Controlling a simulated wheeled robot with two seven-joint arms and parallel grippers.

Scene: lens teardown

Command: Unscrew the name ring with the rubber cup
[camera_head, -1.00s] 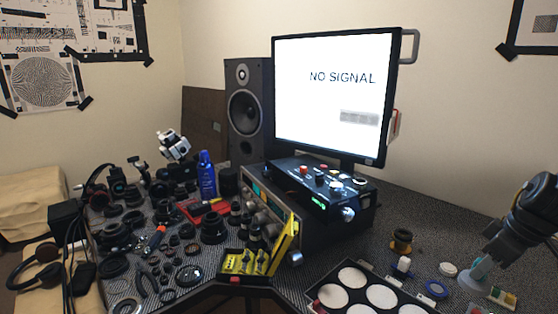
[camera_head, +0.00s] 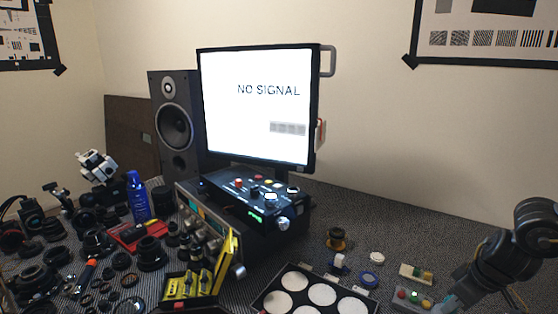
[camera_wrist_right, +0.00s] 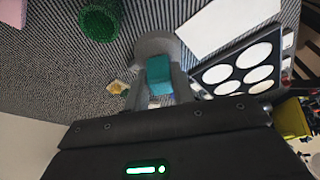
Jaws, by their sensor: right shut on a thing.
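My right gripper (camera_wrist_right: 160,82) is shut in the right wrist view on a teal block-like part (camera_wrist_right: 160,72). A grey rounded piece (camera_wrist_right: 155,44) shows just beyond it; it may be the rubber cup, but I cannot tell for sure. In the head view my right arm comes in at the lower right, and its gripper end is near the bottom edge, with the tips unclear. I cannot pick out the name ring with certainty; several dark lens rings lie on the left of the table. My left gripper is not in view.
A black tray with white round pads (camera_head: 264,303) lies at the front middle. Right of it are a blue-rimmed disc (camera_head: 368,280), a white cap (camera_head: 376,258) and a brass-and-black part (camera_head: 336,239). A control box (camera_head: 262,200) and monitor (camera_head: 258,110) stand behind. The back right table is clear.

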